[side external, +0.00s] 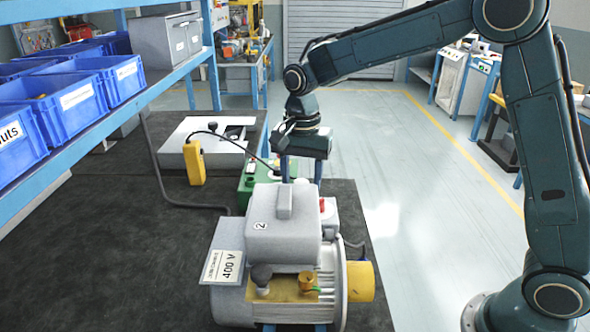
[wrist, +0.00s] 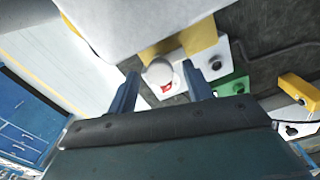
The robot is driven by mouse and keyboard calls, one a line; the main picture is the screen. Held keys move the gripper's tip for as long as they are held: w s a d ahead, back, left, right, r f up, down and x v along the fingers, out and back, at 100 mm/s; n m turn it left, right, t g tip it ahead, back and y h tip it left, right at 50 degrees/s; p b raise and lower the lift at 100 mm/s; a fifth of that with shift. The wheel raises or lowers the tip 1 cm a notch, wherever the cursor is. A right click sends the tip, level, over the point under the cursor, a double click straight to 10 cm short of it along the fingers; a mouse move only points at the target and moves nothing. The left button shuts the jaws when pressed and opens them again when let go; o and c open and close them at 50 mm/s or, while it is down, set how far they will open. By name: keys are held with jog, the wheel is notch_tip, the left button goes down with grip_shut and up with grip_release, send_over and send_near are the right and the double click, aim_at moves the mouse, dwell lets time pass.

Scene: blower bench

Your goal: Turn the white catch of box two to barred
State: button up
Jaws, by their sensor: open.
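Box two is the grey box (side external: 285,240) marked 2, on top of the grey motor in the side view. Its pale casing (wrist: 130,18) fills the top of the wrist view. A rounded white knob (wrist: 157,71), which looks like the catch, shows in the wrist view with a red mark below it. The knob is hidden or not distinct in the side view. My gripper (side external: 301,181) is open and points down behind the box. In the wrist view, my gripper (wrist: 159,69) has its fingers on either side of the knob, apart from it; I cannot tell the depth.
A green box (side external: 252,190) stands just behind the motor, near my fingers. A yellow meter (side external: 194,163) with a black cable stands by a white case (side external: 178,152). Blue bins (side external: 72,102) fill the left shelf. The dark mat is clear at left.

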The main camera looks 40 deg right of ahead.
jog(key=c, duration=1)
jog(key=shift+n, duration=0.3)
jog(key=n, duration=0.3)
jog(key=shift+n, duration=0.4)
jog(key=n, duration=0.4)
jog(key=shift+n, duration=0.3)
jog(key=n, duration=0.4)
jog(key=shift+n, duration=2.5)
